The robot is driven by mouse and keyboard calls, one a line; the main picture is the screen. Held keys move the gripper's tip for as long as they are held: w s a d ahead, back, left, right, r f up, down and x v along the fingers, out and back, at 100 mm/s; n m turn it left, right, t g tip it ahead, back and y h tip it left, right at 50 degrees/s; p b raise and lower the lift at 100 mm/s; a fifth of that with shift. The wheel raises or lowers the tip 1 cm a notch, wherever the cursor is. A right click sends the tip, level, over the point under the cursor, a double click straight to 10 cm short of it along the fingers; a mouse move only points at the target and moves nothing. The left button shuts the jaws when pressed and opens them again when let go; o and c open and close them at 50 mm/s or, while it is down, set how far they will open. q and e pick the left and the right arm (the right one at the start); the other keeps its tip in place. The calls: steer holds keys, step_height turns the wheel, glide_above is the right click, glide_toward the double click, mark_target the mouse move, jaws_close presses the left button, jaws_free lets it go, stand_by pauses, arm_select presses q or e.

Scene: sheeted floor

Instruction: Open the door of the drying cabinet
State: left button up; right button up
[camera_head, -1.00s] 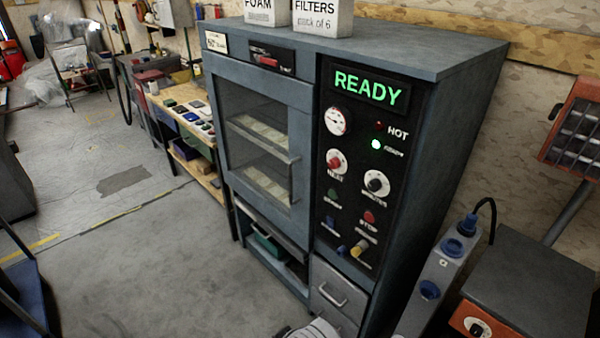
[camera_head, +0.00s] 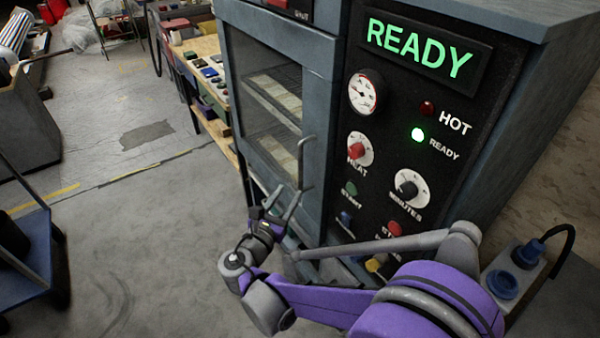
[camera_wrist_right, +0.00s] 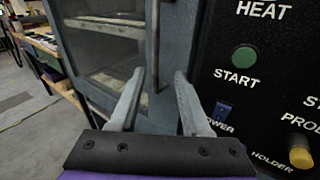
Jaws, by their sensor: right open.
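The drying cabinet (camera_head: 410,195) stands at the centre, its green READY sign lit. Its windowed door (camera_head: 318,130) looks shut. The door's metal bar handle (camera_head: 303,165) is upright on the door's right side. My right gripper (camera_head: 284,200) is open and empty at the lower end of the handle. In the right wrist view, the handle (camera_wrist_right: 155,45) shows between and beyond the two fingertips (camera_wrist_right: 159,75). I cannot tell whether a finger touches it. Trays with pale contents show behind the glass. My left gripper is out of view.
The control panel (camera_head: 440,125) with dials and buttons is right of the door. A socket box (camera_head: 515,270) with blue sockets stands at the lower right. A workbench (camera_head: 205,75) is behind left, and a blue cart (camera_head: 30,255) at the left edge. The floor before the door is clear.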

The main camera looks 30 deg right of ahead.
mark_target(299, 168)
steer(key=shift+n, duration=0.4)
steer(key=x, duration=0.7)
steer(key=r+x, duration=0.1)
steer(key=x, duration=0.2)
steer(key=shift+w+d+p, duration=0.1)
steer(key=shift+w+p, duration=0.2)
steer(key=shift+w, duration=0.25)
jaws_close()
stand_by(0.4)
